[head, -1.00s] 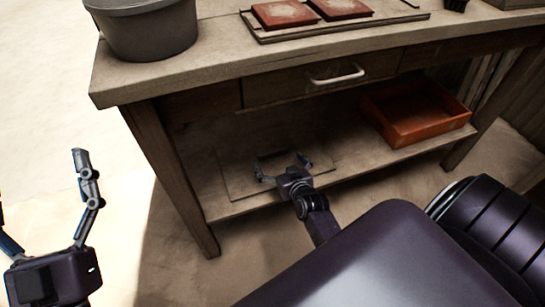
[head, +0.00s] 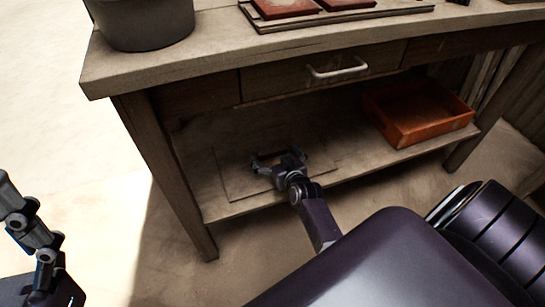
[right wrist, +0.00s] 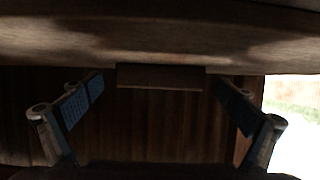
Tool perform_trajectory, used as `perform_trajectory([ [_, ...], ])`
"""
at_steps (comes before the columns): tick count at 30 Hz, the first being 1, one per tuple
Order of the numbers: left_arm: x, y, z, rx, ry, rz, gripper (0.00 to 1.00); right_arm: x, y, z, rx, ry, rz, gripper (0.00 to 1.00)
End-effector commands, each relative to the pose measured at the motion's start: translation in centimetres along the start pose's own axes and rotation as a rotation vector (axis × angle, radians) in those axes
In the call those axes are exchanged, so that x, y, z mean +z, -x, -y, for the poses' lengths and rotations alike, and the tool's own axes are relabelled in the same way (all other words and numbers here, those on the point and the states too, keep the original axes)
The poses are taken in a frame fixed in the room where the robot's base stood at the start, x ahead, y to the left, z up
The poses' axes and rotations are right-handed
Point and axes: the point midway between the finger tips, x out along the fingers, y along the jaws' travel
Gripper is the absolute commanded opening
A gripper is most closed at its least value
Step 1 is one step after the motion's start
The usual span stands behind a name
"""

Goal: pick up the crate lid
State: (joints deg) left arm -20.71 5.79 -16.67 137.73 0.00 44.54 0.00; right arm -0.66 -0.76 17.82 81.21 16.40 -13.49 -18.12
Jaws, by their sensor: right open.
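The crate lid looks to be the flat, pale wooden panel (head: 236,186) on the lower shelf of the workbench, at its left part. My right gripper (head: 278,160) is over the panel's front middle with its fingers spread. In the right wrist view, a small wooden block (right wrist: 160,77) lies between the two open fingertips, apart from both; it may be the lid's grip. Whether the fingers touch the panel is hidden. My left gripper (head: 30,235) is at the lower left, cut by the picture edge, away from the bench; only one finger shows clearly.
An orange tray (head: 440,138) stands on the lower shelf to the right. A drawer with a pale handle (head: 337,72) and the bench top (head: 215,58) overhang the shelf. A grey bucket (head: 145,25) and reddish tiles (head: 285,8) are on top. A bench leg (head: 165,175) stands left.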

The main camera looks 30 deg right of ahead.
Motion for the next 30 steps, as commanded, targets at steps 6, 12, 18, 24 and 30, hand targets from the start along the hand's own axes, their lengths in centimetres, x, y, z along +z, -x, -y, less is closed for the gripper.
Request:
perform_trajectory([
  [6,0.01,-0.02,0.0,0.0,0.0,0.0,0.87,-0.03,0.0,-0.01,0.0,0.0,0.0,0.97],
  [12,0.02,-0.02,0.0,0.0,0.0,0.001,0.87,-0.03,0.01,0.0,0.0,0.0,0.0,0.75],
  [18,0.03,-0.02,0.0,0.0,0.0,0.001,0.87,-0.03,0.01,-0.01,0.0,0.0,0.0,0.53],
  [24,0.03,-0.04,0.0,0.0,-0.001,0.002,0.87,-0.37,-0.01,-0.03,0.001,0.0,-0.007,0.35],
  [30,0.04,-0.05,0.01,0.0,-0.001,0.002,0.87,-0.36,0.0,-0.03,0.001,0.0,-0.006,0.35],
])
